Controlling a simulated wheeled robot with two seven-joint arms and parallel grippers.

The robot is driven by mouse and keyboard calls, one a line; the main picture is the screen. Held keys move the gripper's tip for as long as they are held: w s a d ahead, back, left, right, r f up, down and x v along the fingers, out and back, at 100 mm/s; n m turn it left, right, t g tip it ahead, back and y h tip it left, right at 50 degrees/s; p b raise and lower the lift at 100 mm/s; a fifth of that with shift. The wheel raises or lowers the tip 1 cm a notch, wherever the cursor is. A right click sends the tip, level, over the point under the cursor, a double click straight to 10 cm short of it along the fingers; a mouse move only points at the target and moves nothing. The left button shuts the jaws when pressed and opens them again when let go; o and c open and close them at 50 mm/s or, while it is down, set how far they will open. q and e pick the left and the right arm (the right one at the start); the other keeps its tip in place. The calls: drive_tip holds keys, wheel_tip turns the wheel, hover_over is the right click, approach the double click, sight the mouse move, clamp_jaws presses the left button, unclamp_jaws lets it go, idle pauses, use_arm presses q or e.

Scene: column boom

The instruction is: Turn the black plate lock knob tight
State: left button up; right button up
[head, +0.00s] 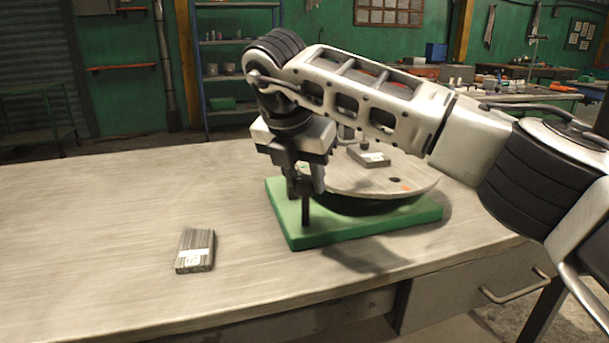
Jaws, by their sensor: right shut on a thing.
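My right gripper (301,198) reaches down from above at the left front of a green base (300,238). Its dark fingers are shut low beside the rim of a round grey plate (345,180) that sits on this base. The black plate lock knob cannot be made out; it lies where the fingers close, hidden by them. My left gripper is not in view.
A dark ribbed block with a pale label (195,251) lies on the workbench (110,235) left of the base. A similar block (368,157) rests on the plate, partly behind my right arm. The bench's left side is clear. A drawer handle (515,293) juts out at the front right.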

idle(0.6)
drive_tip(key=o, duration=1)
drive_tip(key=shift+c, duration=0.2)
drive_tip(key=p+v, duration=0.2)
drive_tip(key=v, duration=1.4)
drive_tip(key=shift+w, duration=0.15)
drive_tip(key=shift+a, duration=0.1)
